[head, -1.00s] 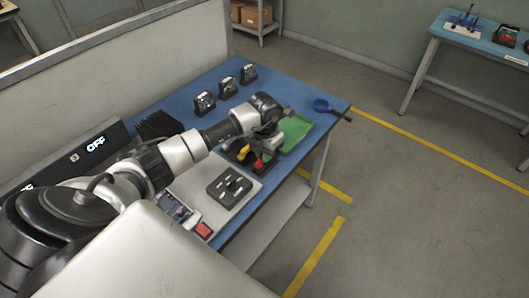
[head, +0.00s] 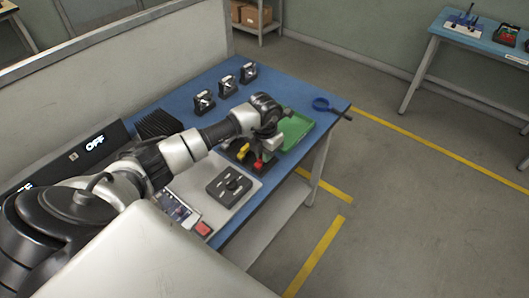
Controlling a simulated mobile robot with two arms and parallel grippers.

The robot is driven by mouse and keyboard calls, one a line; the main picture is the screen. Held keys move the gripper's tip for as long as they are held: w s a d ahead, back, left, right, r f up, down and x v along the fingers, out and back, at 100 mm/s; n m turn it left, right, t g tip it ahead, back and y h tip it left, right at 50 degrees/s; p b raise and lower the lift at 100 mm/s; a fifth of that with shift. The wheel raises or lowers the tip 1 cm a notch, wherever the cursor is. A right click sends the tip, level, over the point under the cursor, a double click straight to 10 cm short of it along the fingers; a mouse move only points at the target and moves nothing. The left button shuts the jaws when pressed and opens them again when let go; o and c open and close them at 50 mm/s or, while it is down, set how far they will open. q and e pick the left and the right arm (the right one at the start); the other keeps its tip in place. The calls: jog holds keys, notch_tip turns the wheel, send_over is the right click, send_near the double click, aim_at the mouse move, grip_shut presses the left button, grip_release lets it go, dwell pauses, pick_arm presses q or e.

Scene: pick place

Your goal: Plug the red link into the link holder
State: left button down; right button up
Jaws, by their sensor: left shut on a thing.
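My left gripper (head: 263,153) is over the right part of the blue table, pointing down, with its fingers small and partly hidden by the wrist. It is shut on the red link (head: 259,163), which shows just below the fingers. A dark link holder (head: 234,156) sits directly under and beside the gripper, with a yellow link (head: 243,150) at it, left of the red one. I cannot tell whether the red link touches the holder. My right gripper is not in view.
A green tray (head: 296,128) lies just right of the gripper, with a blue-handled tool (head: 322,104) at the table corner. Several small black devices (head: 204,101) stand along the back. A black box with dials (head: 229,185) sits on a light board in front.

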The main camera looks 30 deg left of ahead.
pick_arm(q)
jog(key=shift+f+b, duration=0.3)
jog(key=shift+f, duration=0.1)
dwell(0.5)
jog(key=c, duration=1.1)
grip_release()
jog(key=shift+o, duration=0.7)
jog(key=o, duration=0.5)
jog(key=shift+o, duration=0.2)
jog(key=shift+r, duration=0.15)
jog(key=shift+r+p, duration=2.55)
jog(key=shift+r, duration=0.85)
